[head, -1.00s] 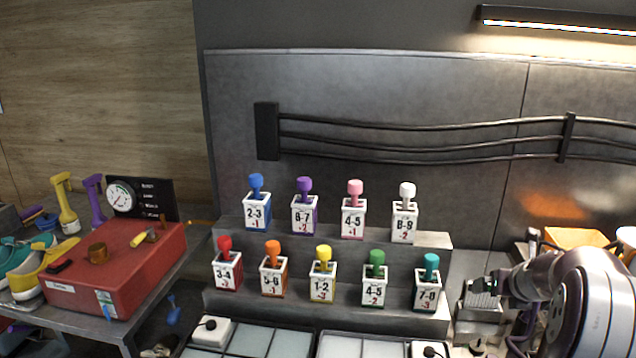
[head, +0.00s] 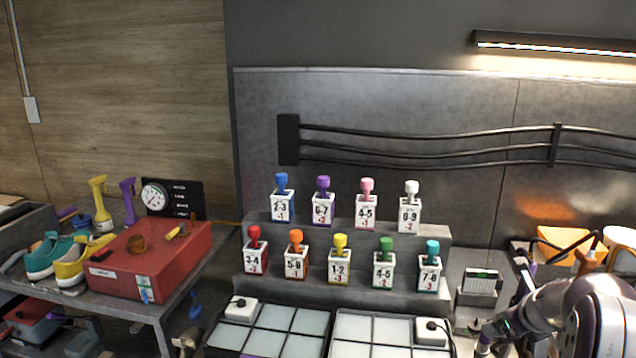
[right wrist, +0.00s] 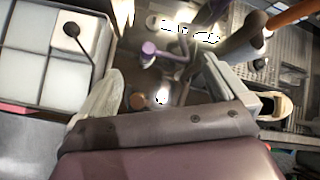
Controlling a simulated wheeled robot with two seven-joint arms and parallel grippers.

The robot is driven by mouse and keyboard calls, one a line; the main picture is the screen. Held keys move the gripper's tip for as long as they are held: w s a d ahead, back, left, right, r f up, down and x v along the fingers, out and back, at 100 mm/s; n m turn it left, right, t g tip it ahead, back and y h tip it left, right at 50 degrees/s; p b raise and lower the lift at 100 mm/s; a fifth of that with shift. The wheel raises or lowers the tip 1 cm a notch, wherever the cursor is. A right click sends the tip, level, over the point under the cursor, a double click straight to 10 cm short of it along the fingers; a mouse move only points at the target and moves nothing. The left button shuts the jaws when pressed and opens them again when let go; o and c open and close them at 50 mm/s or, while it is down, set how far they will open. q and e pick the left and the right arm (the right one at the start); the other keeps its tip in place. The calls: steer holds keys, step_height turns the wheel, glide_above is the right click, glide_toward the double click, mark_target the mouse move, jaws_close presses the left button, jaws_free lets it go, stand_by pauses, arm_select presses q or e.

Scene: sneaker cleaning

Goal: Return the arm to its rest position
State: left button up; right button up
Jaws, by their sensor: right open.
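My right arm (head: 575,318) shows at the lower right of the head view, white and dark, reaching down and left past the right end of the stepped rack. In the right wrist view my right gripper (right wrist: 162,78) has its two fingers wide apart with nothing held between them. A purple-topped item (right wrist: 149,52) and dark rods lie beyond the fingers, and their distance is hard to tell. My left gripper is not in the head view.
A stepped rack (head: 345,283) holds several coloured stamp-like bottles. Light-panelled trays (head: 268,340) lie in front; one also shows in the wrist view (right wrist: 32,62). A red box (head: 150,268) and teal and yellow sneakers (head: 62,262) sit on the left table. An orange bin (head: 562,243) stands at right.

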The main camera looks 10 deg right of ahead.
steer(key=s+a+f+n+g, duration=0.2)
steer(key=s+a+f+n, duration=0.1)
steer(key=s+a+n, duration=0.4)
steer(key=s+a+f+n+g+y, duration=0.1)
steer(key=s+a+f+n+g, duration=0.1)
steer(key=s+a+n, duration=0.5)
steer(key=s+a+f+n+g+y, duration=0.1)
steer(key=s+a+f+n, duration=0.4)
steer(key=a+n, duration=0.9)
steer(key=s+n+g, duration=0.1)
steer(key=s+n, duration=0.1)
steer(key=n, duration=0.4)
steer(key=shift+a+n+g, duration=0.3)
steer(key=shift+a, duration=0.05)
steer(key=shift+s+r, duration=0.1)
steer(key=shift+s, duration=0.05)
